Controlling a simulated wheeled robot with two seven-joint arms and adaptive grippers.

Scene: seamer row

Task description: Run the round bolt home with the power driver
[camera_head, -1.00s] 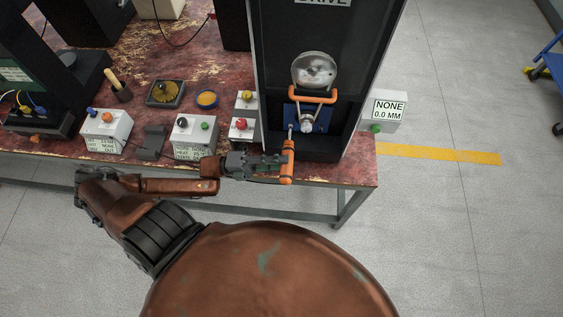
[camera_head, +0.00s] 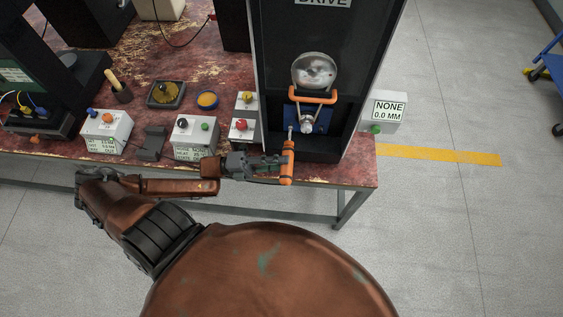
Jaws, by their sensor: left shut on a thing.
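My left gripper (camera_head: 277,165) is shut on the orange power driver (camera_head: 287,172), in front of the black station at the bench's front edge. The driver stands roughly upright, with its thin metal bit (camera_head: 290,135) pointing up and away from me. Inside the station is a blue block (camera_head: 318,117) with a small pale round part (camera_head: 307,127) at its front; I cannot tell for sure that this is the round bolt. The bit's tip appears just left of that part, and I cannot tell whether they touch. An orange bracket (camera_head: 313,98) and a shiny round dome (camera_head: 314,70) sit above. My right gripper is out of view.
A box reading "NONE 0.0 MM" (camera_head: 388,110) is right of the station. White button boxes (camera_head: 195,136), a dark stand (camera_head: 152,143), a tray (camera_head: 166,93) and a yellow-topped dish (camera_head: 207,99) occupy the bench (camera_head: 185,50) to the left.

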